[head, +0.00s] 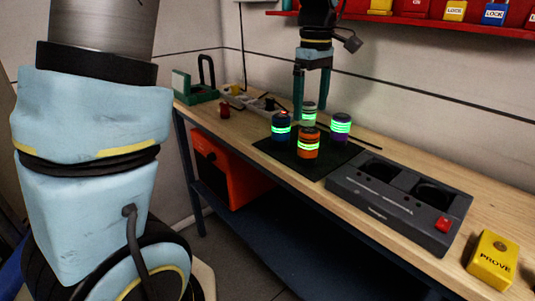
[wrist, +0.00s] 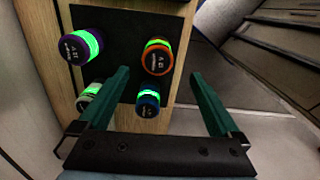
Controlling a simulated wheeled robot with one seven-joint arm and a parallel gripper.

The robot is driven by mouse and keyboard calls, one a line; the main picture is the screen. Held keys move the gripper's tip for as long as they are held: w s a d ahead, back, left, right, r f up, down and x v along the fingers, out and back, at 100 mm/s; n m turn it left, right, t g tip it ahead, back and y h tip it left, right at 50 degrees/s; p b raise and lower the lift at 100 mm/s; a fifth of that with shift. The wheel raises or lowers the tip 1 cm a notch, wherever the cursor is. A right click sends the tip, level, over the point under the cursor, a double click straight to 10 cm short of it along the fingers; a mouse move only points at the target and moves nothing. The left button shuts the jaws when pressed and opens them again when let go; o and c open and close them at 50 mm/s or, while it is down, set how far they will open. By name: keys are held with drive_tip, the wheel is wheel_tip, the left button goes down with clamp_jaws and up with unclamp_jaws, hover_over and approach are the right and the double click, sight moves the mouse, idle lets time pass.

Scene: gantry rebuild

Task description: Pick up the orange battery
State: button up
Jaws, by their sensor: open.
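The orange battery (head: 308,144) stands upright on a black mat (head: 331,162), nearest the front edge of the table. It has a glowing green band. In the wrist view the orange battery (wrist: 157,58) is ahead of the fingertips, between their lines. A blue battery (head: 281,127), a pale green-grey battery (head: 309,113) and a purple battery (head: 340,127) stand around it on the mat. My gripper (head: 312,112) is open and points down over the back of the mat. In the wrist view my gripper (wrist: 160,75) has the blue battery (wrist: 148,102) between its fingers, not visibly touching.
A dark charger with two round wells (head: 398,195) lies right of the mat. A yellow PROVE block (head: 493,260) is at the right. A power strip (head: 245,98) and a green object (head: 195,92) are at the back left. A red shelf with locks (head: 420,18) hangs above.

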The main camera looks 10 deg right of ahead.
sight(308, 142)
drive_tip(key=shift+d, duration=0.2)
drive_tip(key=shift+a+f+n, duration=0.1)
drive_tip(key=shift+f+n, duration=0.2)
wheel_tip(308, 142, down, 4)
drive_tip(key=shift+w+a+r+p, duration=0.1)
drive_tip(key=shift+r+p, duration=0.05)
drive_tip(key=shift+p, duration=0.25)
drive_tip(key=shift+f+p, duration=0.95)
drive_tip(key=shift+f, duration=2.2)
drive_tip(key=shift+d, duration=0.2)
clamp_jaws()
drive_tip(key=shift+r, duration=0.1)
